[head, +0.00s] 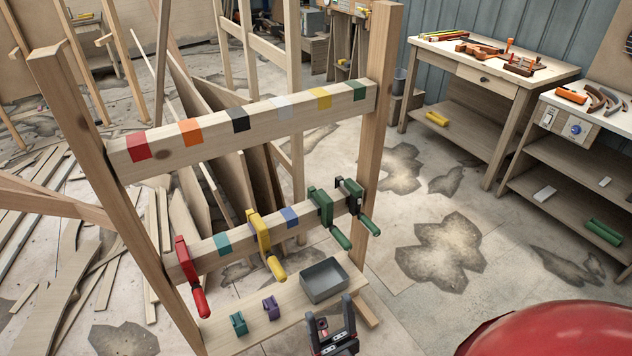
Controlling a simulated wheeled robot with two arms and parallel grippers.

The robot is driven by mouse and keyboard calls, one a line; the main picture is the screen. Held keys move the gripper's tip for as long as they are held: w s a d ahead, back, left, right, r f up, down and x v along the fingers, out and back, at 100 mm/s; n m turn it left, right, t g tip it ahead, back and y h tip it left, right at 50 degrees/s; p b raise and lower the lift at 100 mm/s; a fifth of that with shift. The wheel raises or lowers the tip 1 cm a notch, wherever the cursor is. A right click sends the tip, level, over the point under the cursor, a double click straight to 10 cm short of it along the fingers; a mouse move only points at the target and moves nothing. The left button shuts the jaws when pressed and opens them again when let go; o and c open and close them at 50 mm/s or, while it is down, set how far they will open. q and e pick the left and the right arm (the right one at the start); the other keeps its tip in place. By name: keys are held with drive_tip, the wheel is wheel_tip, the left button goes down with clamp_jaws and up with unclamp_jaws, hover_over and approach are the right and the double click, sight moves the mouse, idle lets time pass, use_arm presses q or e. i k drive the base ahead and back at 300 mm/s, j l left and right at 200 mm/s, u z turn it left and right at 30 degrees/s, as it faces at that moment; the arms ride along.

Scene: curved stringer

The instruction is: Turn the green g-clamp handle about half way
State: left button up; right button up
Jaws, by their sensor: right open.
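I cannot tell which one the task means. My right gripper (329,312) is open below them, in front of the lower shelf, and apart from both handles. Nothing shows between its fingers. My left gripper is out of view.
A yellow clamp (262,236) and a red clamp (184,262) sit further left on the rail. A grey tray (325,281), a purple piece (271,307) and a teal piece (238,323) are on the lower shelf (215,334). Wooden posts stand at both ends; open floor lies right.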

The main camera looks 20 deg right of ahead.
sight(341, 238)
drive_tip(key=z, duration=1)
drive_tip(key=i+j, duration=0.2)
drive_tip(key=i, duration=0.15)
